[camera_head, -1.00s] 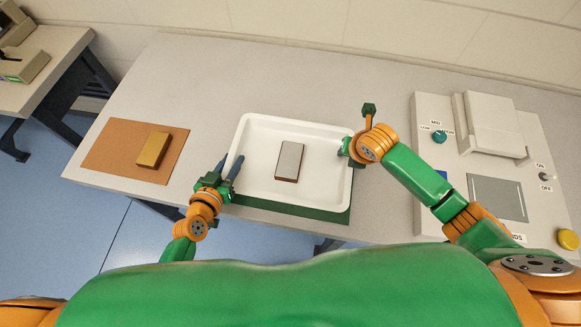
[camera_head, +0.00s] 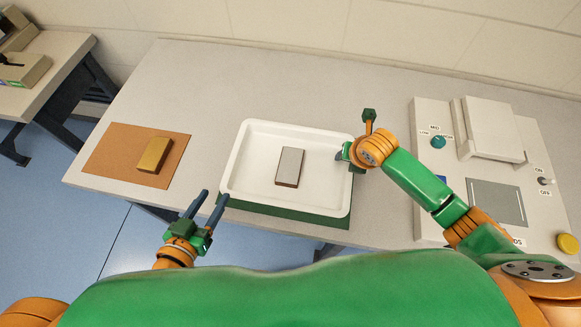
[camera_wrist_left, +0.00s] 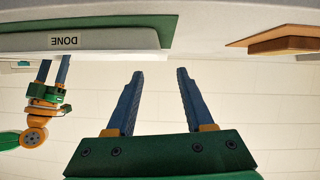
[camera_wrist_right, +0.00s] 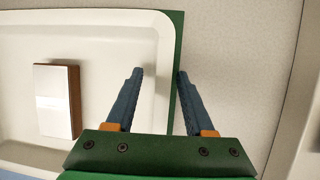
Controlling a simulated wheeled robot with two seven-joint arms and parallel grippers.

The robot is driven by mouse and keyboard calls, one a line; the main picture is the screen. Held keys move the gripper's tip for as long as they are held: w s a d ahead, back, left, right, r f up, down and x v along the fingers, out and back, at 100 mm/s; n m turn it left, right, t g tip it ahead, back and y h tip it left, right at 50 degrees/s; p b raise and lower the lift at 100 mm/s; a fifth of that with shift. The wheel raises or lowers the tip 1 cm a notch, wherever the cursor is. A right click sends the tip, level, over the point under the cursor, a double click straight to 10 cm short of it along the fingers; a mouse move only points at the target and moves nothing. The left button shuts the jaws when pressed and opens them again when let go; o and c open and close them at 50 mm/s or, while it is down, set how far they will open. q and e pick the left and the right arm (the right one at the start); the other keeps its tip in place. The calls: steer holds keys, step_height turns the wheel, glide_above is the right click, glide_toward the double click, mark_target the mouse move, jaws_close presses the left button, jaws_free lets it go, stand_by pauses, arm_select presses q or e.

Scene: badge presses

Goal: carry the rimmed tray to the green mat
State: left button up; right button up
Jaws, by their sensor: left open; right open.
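The white rimmed tray (camera_head: 235,170) rests over the green mat (camera_head: 270,210), whose strip shows along the tray's front edge and right side. A grey-topped brown block (camera_head: 289,166) lies in the tray. My left gripper (camera_head: 213,196) is open and empty, just off the tray's front left corner, apart from it. Its open fingers also show in the left wrist view (camera_wrist_left: 160,72). My right gripper (camera_wrist_right: 158,73) is open at the tray's right rim, its fingers on either side of the wall in the right wrist view. Whether they touch it I cannot tell.
A brown-orange mat (camera_head: 115,158) with a gold block (camera_head: 154,155) lies at the table's left. A pale press machine (camera_head: 445,180) with a teal knob and yellow button stands at the right. The table (camera_head: 300,85) behind the tray is clear.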

steer(key=v, duration=1.2)
steer(key=shift+f, duration=0.1)
